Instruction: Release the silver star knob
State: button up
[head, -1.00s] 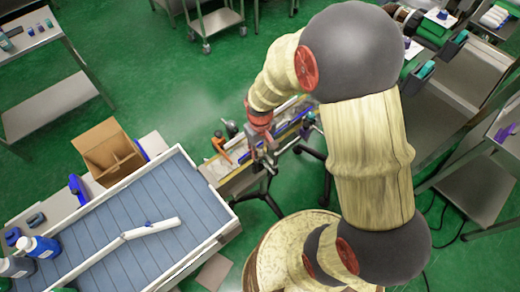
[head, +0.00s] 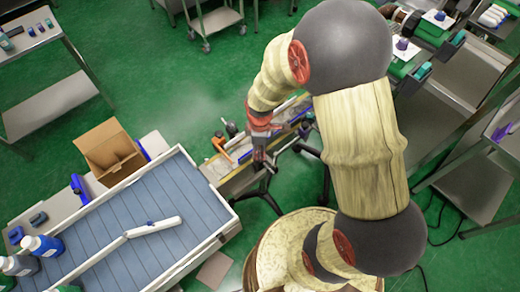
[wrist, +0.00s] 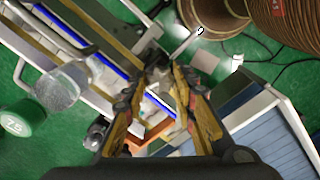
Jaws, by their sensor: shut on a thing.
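My gripper (head: 261,152) reaches down over the sleeve applicator (head: 233,181), a long narrow machine with a blue strip. In the wrist view its two fingers converge toward a small grey metallic part between the fingertips (wrist: 156,72); I take this for the silver star knob (wrist: 157,66), though its shape is mostly hidden and blurred. The fingers are shut on it. In the head view the knob is hidden by the gripper. An orange handle (head: 219,143) sits on the applicator left of my gripper, and it also shows in the wrist view (wrist: 153,130).
A blue-grey conveyor (head: 190,195) with a white bar (head: 152,228) adjoins the applicator. An open cardboard box (head: 108,150) stands behind. Dark tripod legs (head: 267,195) stand below.

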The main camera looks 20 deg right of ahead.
jog(key=shift+n, duration=1.7)
jog(key=o, duration=1.1)
jog(key=shift+o, duration=0.3)
notch_tip(320, 180, up, 12)
